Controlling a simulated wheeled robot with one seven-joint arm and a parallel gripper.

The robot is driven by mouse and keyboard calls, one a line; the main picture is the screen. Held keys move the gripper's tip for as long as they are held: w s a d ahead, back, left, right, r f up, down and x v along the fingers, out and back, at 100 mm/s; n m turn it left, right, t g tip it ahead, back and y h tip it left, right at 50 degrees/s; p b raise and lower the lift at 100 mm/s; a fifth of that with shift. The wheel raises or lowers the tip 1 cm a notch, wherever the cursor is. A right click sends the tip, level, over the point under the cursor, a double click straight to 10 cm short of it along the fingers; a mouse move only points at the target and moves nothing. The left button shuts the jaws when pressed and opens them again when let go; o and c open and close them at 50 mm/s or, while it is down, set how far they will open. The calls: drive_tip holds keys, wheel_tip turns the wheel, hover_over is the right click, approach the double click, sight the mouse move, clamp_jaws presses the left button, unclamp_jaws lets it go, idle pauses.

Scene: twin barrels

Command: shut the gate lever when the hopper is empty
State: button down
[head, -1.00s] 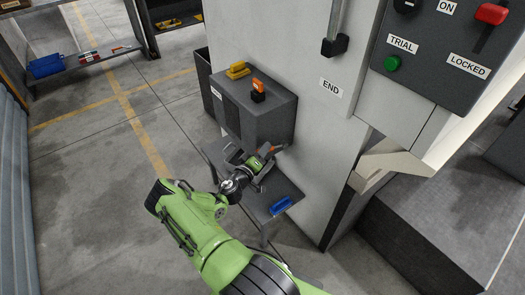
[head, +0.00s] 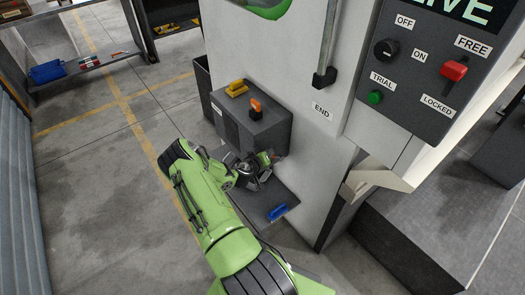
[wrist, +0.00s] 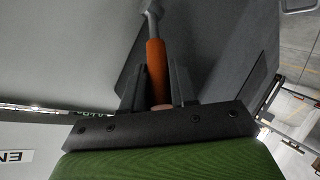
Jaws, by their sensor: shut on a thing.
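An orange-handled lever with a grey metal shaft, which I take to be the gate lever, shows in the wrist view (wrist: 156,70). Its shaft runs up to a rounded end at the top of that view. My gripper (wrist: 157,92) is shut on the orange handle, with a dark finger on each side. In the head view my gripper (head: 264,163) is low against the machine, below the dark grey box, and mostly hides the lever. Only a sliver of the hopper's possible green window (head: 268,8) shows at the top edge, so its contents cannot be told.
The dark grey box (head: 235,133) carries a yellow block (head: 237,88) and an orange switch (head: 255,108). A blue item (head: 278,212) lies on the shelf below. A black slider handle (head: 324,78) sits above the END label. The control panel (head: 405,110) is at upper right.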

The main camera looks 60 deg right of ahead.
sight(277, 156)
drive_tip(key=d+r+y+p, duration=0.1)
drive_tip(key=s+d+r+y+p, duration=0.1)
drive_tip(key=p, duration=0.1)
drive_tip(key=shift+d+r+m+t, duration=0.15)
drive_tip(key=shift+r+m+t, duration=0.15)
drive_tip(key=shift+m, duration=0.1)
drive_tip(key=shift+s+d+r+m+t+y+p, duration=0.2)
drive_tip(key=shift+s+d+t+y+p, duration=0.15)
drive_tip(key=shift+d+y, duration=0.45)
drive_tip(key=shift+s+d+r+m+t+y+p, duration=0.1)
drive_tip(key=shift+s+d+m+t+y, duration=0.25)
drive_tip(key=shift+y, duration=0.65)
drive_tip(key=shift+d, duration=0.15)
drive_tip(key=c, duration=1)
unclamp_jaws()
drive_tip(key=shift+s+f, duration=0.1)
drive_tip(key=shift+f, duration=0.05)
drive_tip(key=shift+o, duration=0.2)
drive_tip(key=p+v, duration=0.1)
drive_tip(key=v, duration=1.4)
drive_tip(key=shift+r, duration=0.35)
